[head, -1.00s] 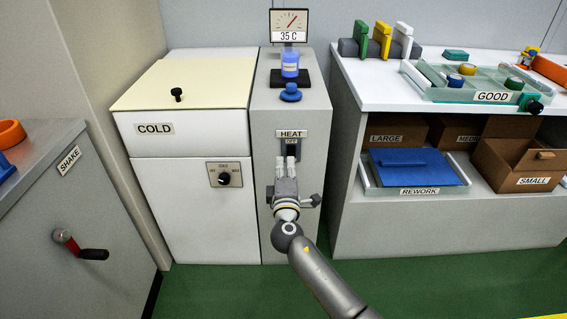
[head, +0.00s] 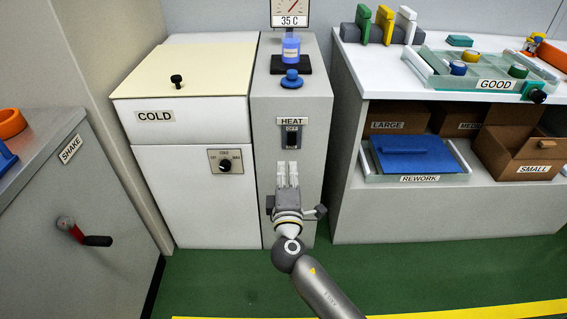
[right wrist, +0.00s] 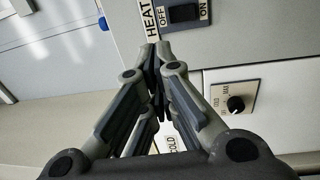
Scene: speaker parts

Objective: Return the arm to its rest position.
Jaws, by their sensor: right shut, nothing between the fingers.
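My right gripper (head: 287,180) is shut and empty. In the head view it stands in front of the heat station (head: 310,105), below its HEAT switch (head: 291,138), and apart from the switch. In the right wrist view, my right gripper's fingertips (right wrist: 157,48) meet, and the HEAT switch (right wrist: 185,14) shows beyond them with its OFF and ON marks. My left gripper is not in view.
A blue bottle (head: 291,48) stands on the heat station behind a blue knob (head: 291,80). The white COLD box (head: 190,190) is on the left, and the SHAKE cabinet (head: 60,200) is at far left. A white shelf table (head: 385,95) stands right. Green floor (head: 420,270) is clear in front.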

